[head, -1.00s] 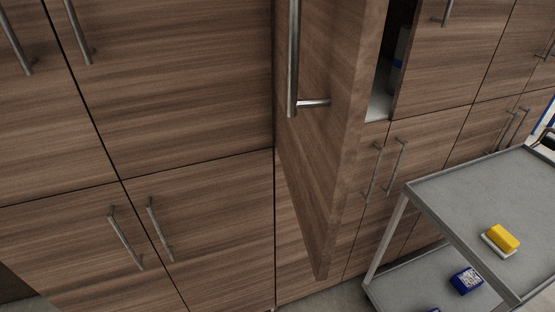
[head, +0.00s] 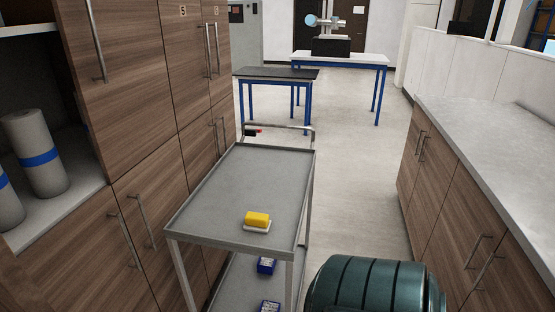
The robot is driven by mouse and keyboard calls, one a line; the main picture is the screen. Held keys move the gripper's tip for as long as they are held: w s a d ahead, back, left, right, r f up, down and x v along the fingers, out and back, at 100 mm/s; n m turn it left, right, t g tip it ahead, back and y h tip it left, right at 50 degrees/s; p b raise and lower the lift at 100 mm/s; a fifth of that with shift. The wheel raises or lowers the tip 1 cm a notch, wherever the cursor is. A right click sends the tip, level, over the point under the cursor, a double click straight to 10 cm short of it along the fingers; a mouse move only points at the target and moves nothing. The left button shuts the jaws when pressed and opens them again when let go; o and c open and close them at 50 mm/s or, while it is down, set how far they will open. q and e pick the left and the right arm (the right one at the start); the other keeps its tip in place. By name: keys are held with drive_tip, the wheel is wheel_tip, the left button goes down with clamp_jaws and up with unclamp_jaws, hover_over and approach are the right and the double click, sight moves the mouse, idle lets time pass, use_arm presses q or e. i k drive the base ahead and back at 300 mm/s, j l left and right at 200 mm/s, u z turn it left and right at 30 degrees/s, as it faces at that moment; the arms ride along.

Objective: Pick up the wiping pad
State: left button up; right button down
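The wiping pad (head: 257,220) is a yellow block with a white base. It lies on the top shelf of a grey cart (head: 244,174), near the cart's front edge in the head view. Neither of my grippers shows in the head view. Nothing touches or covers the pad.
Blue boxes (head: 266,265) sit on the cart's lower shelf. Wooden cabinets (head: 141,84) line the left, with grey rolls (head: 35,152) in an open compartment. A dark green ribbed container (head: 366,285) stands front right. A counter (head: 492,143) runs along the right. The aisle floor beyond is free.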

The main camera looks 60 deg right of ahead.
sight(259, 223)
drive_tip(key=z, duration=1.85)
drive_tip(key=k+l+u, duration=0.1)
drive_tip(key=u, duration=0.4)
drive_tip(key=k+l+u, duration=0.1)
drive_tip(key=u, duration=0.35)
drive_tip(key=k+u, duration=0.15)
drive_tip(key=u, duration=0.35)
